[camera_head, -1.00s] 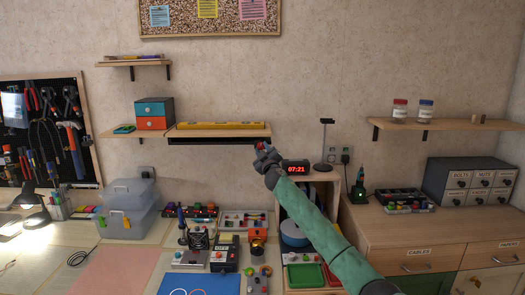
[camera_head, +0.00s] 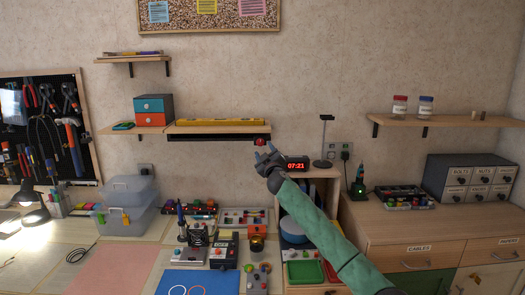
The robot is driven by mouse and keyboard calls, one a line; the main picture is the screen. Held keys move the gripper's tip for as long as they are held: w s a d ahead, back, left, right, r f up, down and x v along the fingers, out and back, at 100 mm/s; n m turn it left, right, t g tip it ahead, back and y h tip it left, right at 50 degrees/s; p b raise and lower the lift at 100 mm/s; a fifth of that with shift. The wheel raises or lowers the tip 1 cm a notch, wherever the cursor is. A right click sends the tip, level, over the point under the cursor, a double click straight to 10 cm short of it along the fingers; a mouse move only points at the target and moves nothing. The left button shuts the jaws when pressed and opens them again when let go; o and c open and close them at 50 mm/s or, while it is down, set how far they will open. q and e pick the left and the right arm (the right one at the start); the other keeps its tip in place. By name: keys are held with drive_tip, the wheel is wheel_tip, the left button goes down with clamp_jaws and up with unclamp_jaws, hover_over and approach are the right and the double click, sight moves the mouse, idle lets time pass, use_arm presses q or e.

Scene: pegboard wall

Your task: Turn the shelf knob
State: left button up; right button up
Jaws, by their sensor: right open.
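The shelf knob (camera_head: 260,142) is a small red-and-dark knob at the right end of the dark strip under the middle wall shelf (camera_head: 190,129). My right gripper (camera_head: 265,152) is just below and slightly right of the knob, with its fingers pointing up and left toward it. Its fingers are apart and I see nothing between them. The knob shows clear above the fingertips; I cannot tell the gap in depth. My left gripper is not in view.
A yellow level (camera_head: 222,122) lies on the shelf above the knob. A clock (camera_head: 297,163) stands right of my gripper on a wooden cabinet, with a black stand (camera_head: 324,140) beside it. The bench below holds several devices and toolboxes. The wall right of the knob is bare.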

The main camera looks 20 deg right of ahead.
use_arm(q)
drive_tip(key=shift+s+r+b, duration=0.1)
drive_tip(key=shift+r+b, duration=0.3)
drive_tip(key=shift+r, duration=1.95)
use_arm(e)
drive_tip(key=shift+v, duration=2.05)
drive_tip(key=s+r+m+g+h, duration=0.1)
drive_tip(key=s+m+g+h, duration=0.35)
drive_tip(key=s+h, duration=0.2)
drive_tip(key=s+a+f+g+y, duration=0.2)
drive_tip(key=s+a+f+g, duration=0.15)
drive_tip(key=s+f, duration=0.6)
drive_tip(key=s+a+f+g+y, duration=0.2)
drive_tip(key=s+a+f, duration=0.3)
drive_tip(key=s+f, duration=0.45)
drive_tip(key=s+a+f+g+y, duration=0.2)
drive_tip(key=s+a+f+g, duration=0.15)
drive_tip(key=s+f, duration=0.6)
drive_tip(key=s+a+f+g, duration=0.1)
drive_tip(key=s+f+g, duration=0.1)
drive_tip(key=s+f, duration=0.7)
drive_tip(key=s+a+f+m+g+y, duration=0.1)
drive_tip(key=s+a+f+g, duration=0.1)
drive_tip(key=s+f, duration=0.7)
drive_tip(key=s+a+f+g+y, duration=0.1)
drive_tip(key=s+f, duration=0.8)
drive_tip(key=s, duration=1)
drive_tip(key=shift+s+a+f+m+g, duration=0.25)
drive_tip(key=shift+a+f+m+g, duration=0.15)
drive_tip(key=shift+g, duration=0.35)
